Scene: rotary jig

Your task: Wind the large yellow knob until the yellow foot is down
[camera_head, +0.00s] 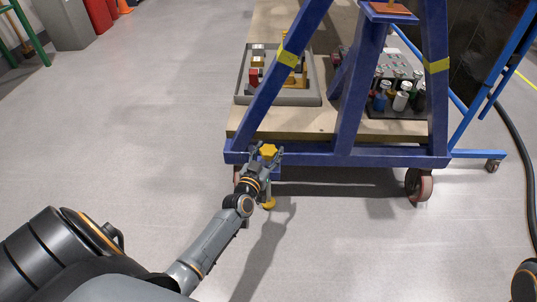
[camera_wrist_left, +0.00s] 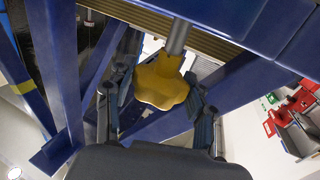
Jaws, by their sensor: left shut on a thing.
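The large yellow knob (camera_head: 268,151) sits at the lower front corner of the blue frame. In the left wrist view the knob (camera_wrist_left: 161,83) is a lobed yellow piece on a grey metal shaft. My left gripper (camera_head: 266,157) reaches it from the front, with one finger on each side, shut on the knob. In the left wrist view the fingers (camera_wrist_left: 158,100) flank the knob. The yellow foot (camera_head: 268,203) shows below the gripper, close to the floor; whether it touches the floor I cannot tell. My right gripper is not in view.
The blue frame (camera_head: 390,157) stands on caster wheels (camera_head: 419,185) and carries a wooden deck (camera_head: 300,122). A grey tray (camera_head: 243,98) with blocks and a dark rack (camera_head: 395,128) of bottles rest on it. A black hose (camera_head: 515,150) runs along the right.

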